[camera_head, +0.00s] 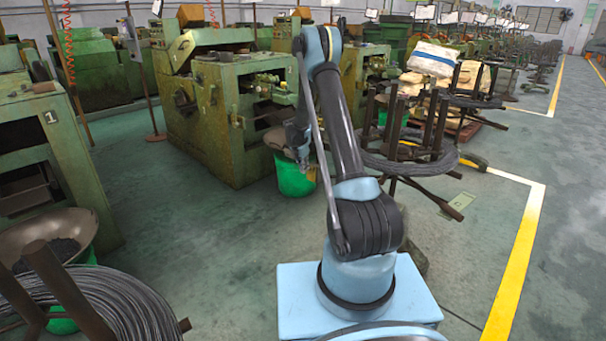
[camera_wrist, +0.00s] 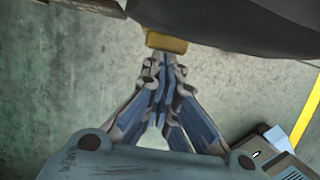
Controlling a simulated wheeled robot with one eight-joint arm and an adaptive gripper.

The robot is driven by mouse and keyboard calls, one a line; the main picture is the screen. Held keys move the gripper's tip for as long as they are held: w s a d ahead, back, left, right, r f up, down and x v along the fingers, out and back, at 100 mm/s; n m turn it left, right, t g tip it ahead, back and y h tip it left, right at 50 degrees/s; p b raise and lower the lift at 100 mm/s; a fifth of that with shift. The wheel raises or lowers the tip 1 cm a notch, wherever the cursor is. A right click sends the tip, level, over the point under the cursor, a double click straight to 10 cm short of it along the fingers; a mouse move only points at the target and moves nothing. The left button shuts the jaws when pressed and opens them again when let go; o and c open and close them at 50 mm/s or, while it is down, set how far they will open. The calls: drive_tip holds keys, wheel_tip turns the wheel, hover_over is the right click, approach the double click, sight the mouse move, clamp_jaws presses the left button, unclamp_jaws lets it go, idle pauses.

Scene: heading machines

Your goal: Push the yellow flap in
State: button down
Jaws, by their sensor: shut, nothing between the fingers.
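A small yellow-brown piece (camera_wrist: 166,42), which looks like the yellow flap, shows at the top of the wrist view, at the lower edge of a dark rounded body (camera_wrist: 235,22). My gripper (camera_wrist: 163,58) is shut and empty, with its fingertips right at the lower edge of that piece. They look to be touching it or very close; I cannot tell which. In the head view my gripper (camera_head: 302,158) hangs low in front of the green machine (camera_head: 215,125), above a green bucket (camera_head: 294,178). I cannot make out the flap in the head view.
A wide pan (camera_head: 277,139) sits on the green bucket beside my gripper. A dark rack with wire coils (camera_head: 420,160) stands to the right. Another machine (camera_head: 45,150) and a wire coil (camera_head: 110,300) are at the left. The floor between is clear.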

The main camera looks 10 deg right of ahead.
drive_tip(key=shift+w+d+r, duration=0.45)
drive_tip(key=shift+w+d, duration=0.25)
drive_tip(key=shift+d, duration=0.05)
drive_tip(key=s+a+r, duration=0.2)
drive_tip(key=s+a, duration=0.7)
drive_tip(key=a, duration=0.2)
drive_tip(key=shift+s+r, duration=0.15)
drive_tip(key=shift+r, duration=0.1)
idle(0.3)
